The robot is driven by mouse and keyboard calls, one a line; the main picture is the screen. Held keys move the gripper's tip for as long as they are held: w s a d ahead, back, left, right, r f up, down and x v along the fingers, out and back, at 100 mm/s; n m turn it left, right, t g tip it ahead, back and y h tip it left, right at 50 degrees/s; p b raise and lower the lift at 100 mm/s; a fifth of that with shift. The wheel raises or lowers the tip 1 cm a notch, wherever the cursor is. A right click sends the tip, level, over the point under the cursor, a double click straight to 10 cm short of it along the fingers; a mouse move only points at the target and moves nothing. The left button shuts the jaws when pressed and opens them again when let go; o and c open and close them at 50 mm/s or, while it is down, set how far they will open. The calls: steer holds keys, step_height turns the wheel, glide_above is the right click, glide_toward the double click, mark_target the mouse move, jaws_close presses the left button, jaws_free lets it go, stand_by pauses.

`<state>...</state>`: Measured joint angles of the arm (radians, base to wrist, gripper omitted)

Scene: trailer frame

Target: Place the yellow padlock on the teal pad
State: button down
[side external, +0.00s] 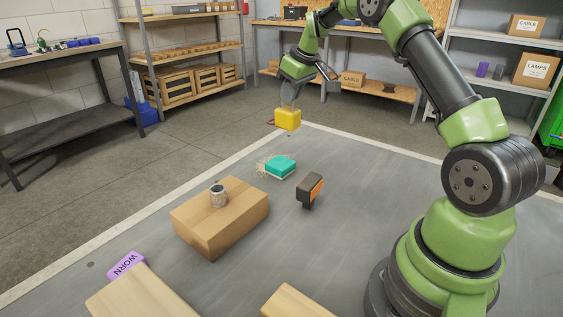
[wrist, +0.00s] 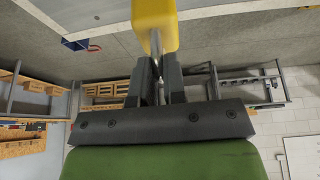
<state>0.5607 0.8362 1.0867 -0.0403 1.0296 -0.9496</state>
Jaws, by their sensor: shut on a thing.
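The yellow padlock (side external: 288,119) hangs in the air below my gripper (side external: 289,104) in the side external view. In the wrist view the padlock (wrist: 154,20) is at the top, with its grey shackle between the two dark fingers of my gripper (wrist: 155,75). My gripper is shut on the shackle. The teal pad (side external: 281,165) lies on the grey work surface, lower in the picture than the padlock and slightly left of it. Nothing rests on the pad. The pad does not show in the wrist view.
A cardboard box (side external: 222,222) with a metal can (side external: 217,195) on it stands left of the pad. A black and orange object (side external: 310,190) stands right of the pad. A purple "WORN" block (side external: 127,265) and light wooden pieces (side external: 140,294) are at the front.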

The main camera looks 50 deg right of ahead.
steer(key=shift+w+a+f, duration=0.1)
steer(key=shift+w+a, duration=0.1)
steer(key=shift+a, duration=0.3)
steer(key=shift+w+a, duration=0.2)
steer(key=shift+a, duration=0.3)
step_height(320, 180, down, 9)
steer(key=shift+f, duration=0.2)
steer(key=c, duration=1.2)
jaws_free()
steer(key=shift+f, duration=0.15)
